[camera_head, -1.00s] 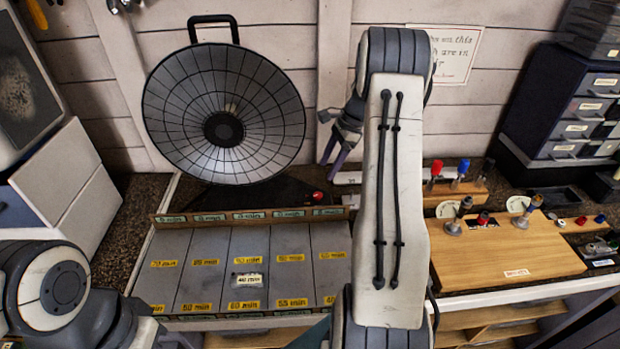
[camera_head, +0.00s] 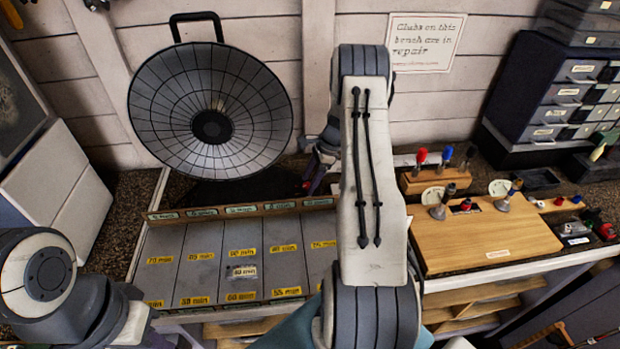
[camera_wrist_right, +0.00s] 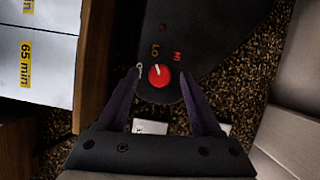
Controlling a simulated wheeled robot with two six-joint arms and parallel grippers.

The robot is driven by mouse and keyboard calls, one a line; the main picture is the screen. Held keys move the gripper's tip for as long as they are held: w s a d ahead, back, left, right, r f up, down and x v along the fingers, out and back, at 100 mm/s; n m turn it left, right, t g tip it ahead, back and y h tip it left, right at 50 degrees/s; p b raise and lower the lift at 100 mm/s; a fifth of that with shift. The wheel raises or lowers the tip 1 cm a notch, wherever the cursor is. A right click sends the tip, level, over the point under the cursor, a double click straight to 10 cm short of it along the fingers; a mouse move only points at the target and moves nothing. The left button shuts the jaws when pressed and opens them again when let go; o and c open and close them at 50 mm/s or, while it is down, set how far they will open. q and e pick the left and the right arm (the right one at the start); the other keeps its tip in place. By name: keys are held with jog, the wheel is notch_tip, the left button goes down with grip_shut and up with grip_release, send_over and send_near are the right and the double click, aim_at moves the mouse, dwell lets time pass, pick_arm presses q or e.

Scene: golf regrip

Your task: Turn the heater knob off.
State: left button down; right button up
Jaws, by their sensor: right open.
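The heater (camera_head: 212,105) is a round dish with a dark grille and a top handle, standing at the back left of the bench. Its red knob (camera_wrist_right: 159,75) shows in the right wrist view on the black base (camera_wrist_right: 205,45). The knob's white pointer line points up, roughly toward the LO mark; a white mark lies to its left and a red one to its right. My right gripper (camera_wrist_right: 160,86) is open, with one purple finger on each side of the knob; contact cannot be told. In the head view my right arm partly hides that area. My left gripper is out of view.
A row of grey slots (camera_head: 185,262) with yellow minute labels lies in front of the heater. A wooden block (camera_head: 490,240) with tools stands to the right. Dark drawers (camera_head: 555,105) stand at the back right. Speckled bench surface surrounds the heater base.

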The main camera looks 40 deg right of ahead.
jog(key=shift+c, duration=0.3)
grip_shut()
jog(key=n, duration=0.1)
jog(key=n+g+b, duration=0.1)
jog(key=shift+w+d+f+n, duration=0.1)
jog(key=shift+w+n, duration=0.1)
jog(key=shift+n, duration=0.2)
jog(key=n+g+b, duration=0.1)
jog(key=n, duration=0.1)
jog(key=shift+w+n+b, duration=0.1)
jog(key=shift+n+b, duration=0.2)
jog(key=shift+n, duration=0.1)
jog(key=n+g+b, duration=0.1)
jog(key=n, duration=0.2)
jog(key=shift+w, duration=0.15)
jog(key=shift+w+n+g+h+b, duration=0.15)
jog(key=shift+n+g, duration=0.25)
jog(key=shift+n, duration=0.55)
jog(key=shift+s+n+g+h+b, duration=0.15)
jog(key=shift+n+g+b, duration=0.2)
jog(key=shift+n, duration=0.6)
jog(key=shift+w, duration=0.1)
